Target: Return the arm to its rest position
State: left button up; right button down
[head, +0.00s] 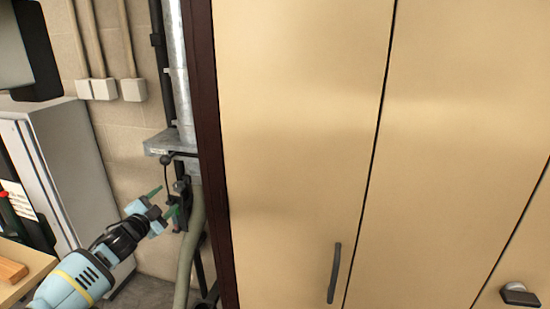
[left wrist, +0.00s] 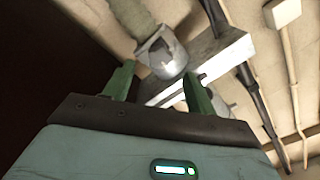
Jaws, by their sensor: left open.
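My left gripper (head: 162,202) comes in from the lower left in the head view, in front of the pipes by the wall. Its two green fingers are apart with nothing between them. The left wrist view also shows the left gripper (left wrist: 160,88) with its fingers spread, pointing toward a metal bracket (left wrist: 205,68) and a pipe. My right gripper is in neither view.
A tall beige cabinet (head: 290,120) with a dark frame (head: 212,150) and a dark handle (head: 334,273) fills the right. A grey cabinet (head: 75,170) stands at the left. A wooden surface (head: 30,262) is at the lower left. Pipes (head: 195,225) run down the wall.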

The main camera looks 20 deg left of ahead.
pick_arm(q)
jog(key=shift+d+f, duration=0.1)
jog(key=s+d+f+n+g+h, duration=0.1)
jog(key=s+d+f+g, duration=0.1)
jog(key=s+d+f, duration=0.75)
jog(key=s+d+f+n+g+h, duration=0.25)
jog(key=s+d+f, duration=0.35)
jog(key=d+f, duration=0.6)
jog(key=s+d+f+n+g, duration=0.1)
jog(key=s+d+f, duration=0.1)
jog(key=s+d, duration=0.3)
jog(key=s+d+f+n+g, duration=0.2)
jog(key=s+d+f, duration=0.1)
jog(key=s, duration=0.8)
jog(key=s+d+f+n+g, duration=0.1)
jog(key=s+d+f, duration=0.2)
jog(key=s+d, duration=0.3)
jog(key=shift+s+d, duration=0.3)
jog(key=shift+s, duration=0.8)
jog(key=shift+f+g, duration=0.1)
jog(key=shift+g, duration=0.15)
jog(key=shift+c, duration=0.5)
